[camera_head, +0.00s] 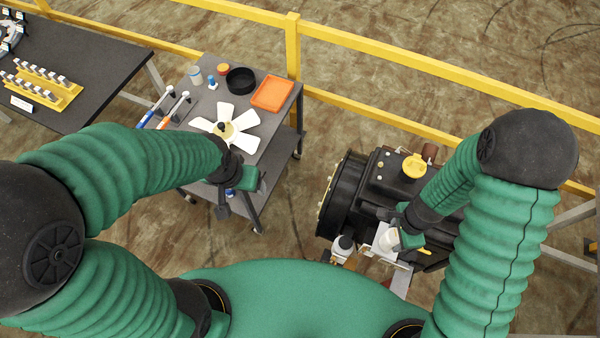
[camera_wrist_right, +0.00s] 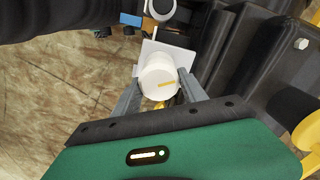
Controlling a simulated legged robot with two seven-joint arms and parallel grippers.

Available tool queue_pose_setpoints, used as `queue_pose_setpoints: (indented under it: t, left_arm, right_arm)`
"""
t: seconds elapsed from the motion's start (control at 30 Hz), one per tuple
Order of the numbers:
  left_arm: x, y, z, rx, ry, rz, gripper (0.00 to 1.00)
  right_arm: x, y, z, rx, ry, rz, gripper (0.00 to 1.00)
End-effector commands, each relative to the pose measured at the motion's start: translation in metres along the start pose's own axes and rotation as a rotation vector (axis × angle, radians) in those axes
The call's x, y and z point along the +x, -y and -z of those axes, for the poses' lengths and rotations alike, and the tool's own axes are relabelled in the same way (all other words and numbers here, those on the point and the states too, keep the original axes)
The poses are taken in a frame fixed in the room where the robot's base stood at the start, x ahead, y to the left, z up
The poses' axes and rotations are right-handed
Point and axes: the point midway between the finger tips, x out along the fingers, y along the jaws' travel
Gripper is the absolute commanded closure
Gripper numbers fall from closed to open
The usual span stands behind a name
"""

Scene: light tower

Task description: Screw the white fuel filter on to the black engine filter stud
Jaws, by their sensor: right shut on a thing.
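The white fuel filter (camera_wrist_right: 157,80) is a short white cylinder with a yellow mark, held between the two grey fingers of my right gripper (camera_wrist_right: 158,92) in the right wrist view. In the head view the filter (camera_head: 389,240) is small and partly covered by my right gripper (camera_head: 396,236), at the near side of the black engine (camera_head: 385,180). A pale flat bracket (camera_wrist_right: 176,55) lies right behind the filter. The black stud is hidden, so I cannot tell whether the filter touches it. My left gripper (camera_head: 228,205) hangs over the cart's near edge, its fingers unclear.
A white and dark cylinder (camera_head: 343,244) sits on the engine left of the filter. A yellow cap (camera_head: 414,167) tops the engine. The grey cart (camera_head: 283,117) carries a white fan (camera_head: 226,127) and an orange tray (camera_head: 272,93). Yellow railing (camera_head: 400,62) runs behind.

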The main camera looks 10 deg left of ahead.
Motion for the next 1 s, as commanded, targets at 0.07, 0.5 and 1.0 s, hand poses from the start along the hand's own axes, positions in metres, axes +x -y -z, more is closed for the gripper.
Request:
queue_pose_setpoints:
  t: [0.07,0.5,1.0]
  left_arm:
    - [0.001,0.0,0.0,0.0,0.0,0.0,0.25]
    - [-0.009,0.0,0.002,0.0,0.0,0.0,0.25]
    - [-0.015,0.0,0.003,0.0,0.0,0.0,0.25]
  right_arm:
    - [0.001,0.0,0.0,-0.001,0.0,-0.001,1.0]
    - [0.002,-0.002,0.0,0.45,0.001,-0.002,1.0]
    - [0.004,-0.005,-0.002,0.898,0.001,-0.005,1.0]
